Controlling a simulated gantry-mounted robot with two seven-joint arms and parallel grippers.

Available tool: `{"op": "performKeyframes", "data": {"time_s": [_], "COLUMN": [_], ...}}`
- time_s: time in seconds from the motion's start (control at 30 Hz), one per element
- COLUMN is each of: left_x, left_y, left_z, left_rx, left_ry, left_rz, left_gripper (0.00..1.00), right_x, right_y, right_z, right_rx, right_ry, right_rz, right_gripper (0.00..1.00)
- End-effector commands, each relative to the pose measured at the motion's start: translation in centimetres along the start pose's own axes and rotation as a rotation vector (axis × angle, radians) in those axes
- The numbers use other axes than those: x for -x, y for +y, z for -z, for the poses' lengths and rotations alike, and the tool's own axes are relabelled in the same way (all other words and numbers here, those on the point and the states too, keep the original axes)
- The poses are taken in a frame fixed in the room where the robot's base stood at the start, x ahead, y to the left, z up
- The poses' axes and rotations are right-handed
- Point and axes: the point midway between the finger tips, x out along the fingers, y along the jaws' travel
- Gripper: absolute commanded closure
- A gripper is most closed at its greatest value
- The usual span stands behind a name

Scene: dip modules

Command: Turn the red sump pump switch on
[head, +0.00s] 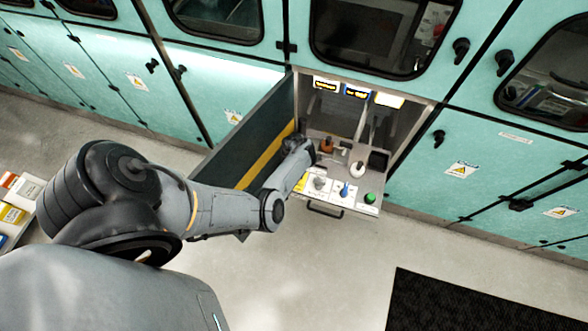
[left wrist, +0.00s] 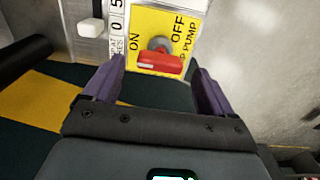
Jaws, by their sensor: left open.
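The red sump pump switch (left wrist: 160,63) shows in the left wrist view. It is a red bar handle on a round grey base, on a yellow plate (left wrist: 148,22) lettered ON at left, OFF at right and PUMP. The bar lies crosswise in the picture. My left gripper (left wrist: 156,68) is open, its two purple fingers on either side of the red handle, with gaps visible between; I cannot tell the depth. In the head view my left arm reaches to the pulled-out panel (head: 325,208) and its wrist (head: 297,155) covers part of it; I cannot make out the red switch there.
The panel also carries a blue switch (head: 345,189), a green button (head: 370,198) and a white knob (head: 357,169). Teal cabinets line the wall. Floor in front is clear, with a black mat (head: 470,305) at right.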

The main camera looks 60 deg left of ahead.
Motion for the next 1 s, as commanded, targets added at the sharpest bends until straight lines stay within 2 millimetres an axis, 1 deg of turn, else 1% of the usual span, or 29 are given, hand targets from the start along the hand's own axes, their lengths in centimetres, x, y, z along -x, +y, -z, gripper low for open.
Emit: {"op": "performKeyframes", "data": {"time_s": [0.03,0.2,0.4,0.5,0.7,1.0], "left_x": [1.2,4.2,7.1,8.1,8.8,8.8], "left_y": [0.0,0.0,0.0,0.0,0.0,0.0], "left_z": [-0.1,0.0,0.0,0.0,0.0,0.0], "left_rx": [-0.002,-0.001,-0.001,-0.001,0.000,0.000], "left_ry": [-0.001,0.000,0.000,0.000,-0.001,-0.001], "left_rz": [-0.003,-0.003,-0.001,-0.001,-0.001,0.000], "left_gripper": [0.15,0.15,0.15,0.15,0.15,0.15], "right_x": [0.6,1.6,2.4,2.7,2.9,2.8], "right_y": [0.0,0.1,0.1,0.1,0.1,0.1], "right_z": [0.2,0.5,0.8,0.8,0.9,0.9], "right_rx": [0.001,0.001,0.001,0.001,0.001,0.001], "right_ry": [0.000,0.000,0.000,0.000,0.000,0.000], "right_rz": [0.000,-0.001,-0.001,-0.001,-0.001,-0.001], "right_gripper": [0.57,0.57,0.57,0.57,0.57,0.57]}}
